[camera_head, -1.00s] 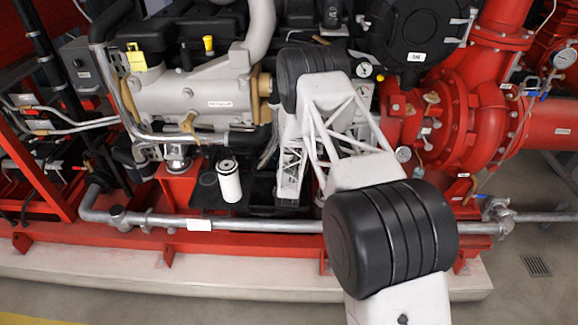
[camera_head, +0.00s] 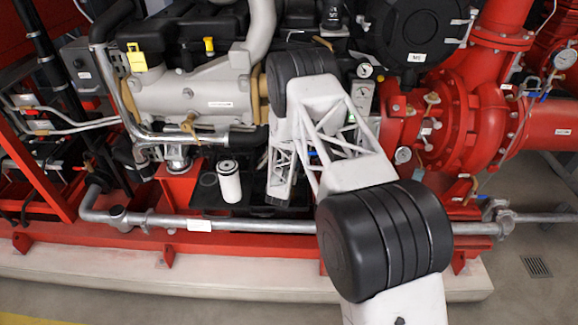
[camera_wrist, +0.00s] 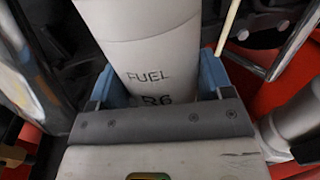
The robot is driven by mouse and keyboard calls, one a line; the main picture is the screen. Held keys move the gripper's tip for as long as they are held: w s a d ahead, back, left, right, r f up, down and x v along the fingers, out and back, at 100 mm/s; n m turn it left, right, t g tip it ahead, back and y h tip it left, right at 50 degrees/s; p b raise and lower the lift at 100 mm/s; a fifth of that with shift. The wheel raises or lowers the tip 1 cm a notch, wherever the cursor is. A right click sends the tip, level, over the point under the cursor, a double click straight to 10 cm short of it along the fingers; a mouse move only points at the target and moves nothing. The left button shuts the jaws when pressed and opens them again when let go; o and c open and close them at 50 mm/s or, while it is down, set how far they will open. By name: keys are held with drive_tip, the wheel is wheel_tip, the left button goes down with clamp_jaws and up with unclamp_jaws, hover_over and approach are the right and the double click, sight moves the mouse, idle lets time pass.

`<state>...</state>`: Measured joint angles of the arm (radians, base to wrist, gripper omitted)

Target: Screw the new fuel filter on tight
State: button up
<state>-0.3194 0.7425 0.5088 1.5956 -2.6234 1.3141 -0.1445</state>
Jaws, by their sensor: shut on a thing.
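The new fuel filter is a white cylinder (camera_wrist: 150,55) marked "FUEL" and "R6" in the wrist view. My gripper (camera_wrist: 157,80) is shut on it, with a blue finger on each side. The filter's far end runs out of the top of the wrist view, so whether it touches a mount or thread is hidden. In the head view my arm and the engine hide the gripper and the held filter. Another white canister with a black top (camera_head: 229,182) stands upright in the dark tray (camera_head: 262,205) below the engine.
The grey engine block (camera_head: 200,95) is behind and left of my arm. A silver pipe (camera_head: 270,226) runs along the red base frame in front. A red pump (camera_head: 465,115) stands to the right. In the wrist view a shiny metal bar (camera_wrist: 293,42) is close on the right.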

drive_tip(key=shift+d+h, duration=0.2)
drive_tip(key=shift+h, duration=0.1)
drive_tip(key=o, duration=1.4)
drive_tip(key=shift+c, duration=0.2)
drive_tip(key=shift+s+a, duration=0.1)
drive_tip(key=shift+s, duration=0.05)
drive_tip(key=shift+s, duration=0.2)
drive_tip(key=v, duration=0.7)
drive_tip(key=shift+s, duration=0.1)
